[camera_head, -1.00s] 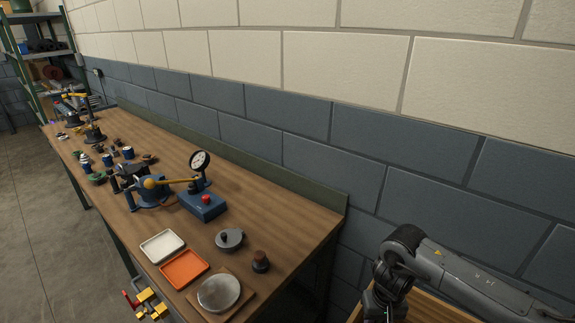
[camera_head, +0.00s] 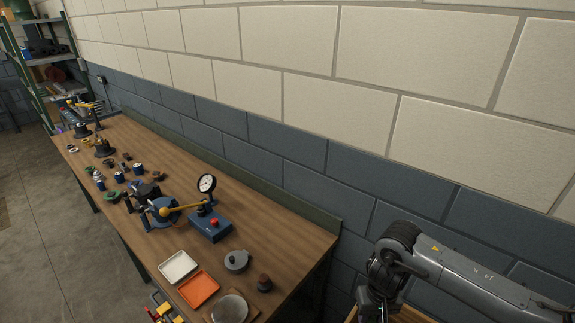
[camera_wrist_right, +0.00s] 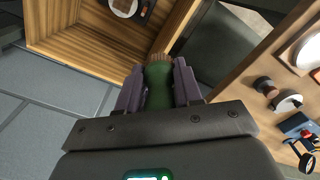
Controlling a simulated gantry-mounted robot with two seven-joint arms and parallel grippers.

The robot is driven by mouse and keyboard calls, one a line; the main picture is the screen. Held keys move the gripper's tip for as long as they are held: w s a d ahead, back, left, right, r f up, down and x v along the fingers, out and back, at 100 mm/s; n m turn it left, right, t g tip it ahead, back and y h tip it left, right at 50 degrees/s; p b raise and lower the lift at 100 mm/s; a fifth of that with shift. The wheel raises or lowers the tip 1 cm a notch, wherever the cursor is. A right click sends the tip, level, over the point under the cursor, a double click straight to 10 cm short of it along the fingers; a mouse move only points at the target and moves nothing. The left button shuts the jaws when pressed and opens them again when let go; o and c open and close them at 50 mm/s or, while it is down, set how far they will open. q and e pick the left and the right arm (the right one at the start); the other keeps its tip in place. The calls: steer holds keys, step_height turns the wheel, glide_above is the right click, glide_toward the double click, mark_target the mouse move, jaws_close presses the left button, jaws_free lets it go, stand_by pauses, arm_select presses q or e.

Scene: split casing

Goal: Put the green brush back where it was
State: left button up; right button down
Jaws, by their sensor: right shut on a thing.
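The green brush (camera_wrist_right: 158,85) is between the two purple-grey fingers of my right gripper (camera_wrist_right: 160,84) in the right wrist view. The gripper is shut on its green body, and the brown bristles (camera_wrist_right: 163,58) point away from the palm. Beyond the bristles is an open wooden box (camera_wrist_right: 80,45); the brush appears above or beside its edge, and I cannot tell the height. In the head view my right arm comes in at the lower right, with its fingers and the brush hidden. My left gripper is not in view.
The workbench (camera_head: 265,225) runs along the block wall. Near its close end are a white tray (camera_head: 178,266), an orange tray (camera_head: 198,289), a round disc (camera_head: 230,309), a grey lidded pot (camera_head: 236,260) and a blue gauge stand (camera_head: 210,225). A shelf (camera_head: 45,60) stands far left.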

step_height(320, 180, up, 18)
steer(key=p, duration=1.6)
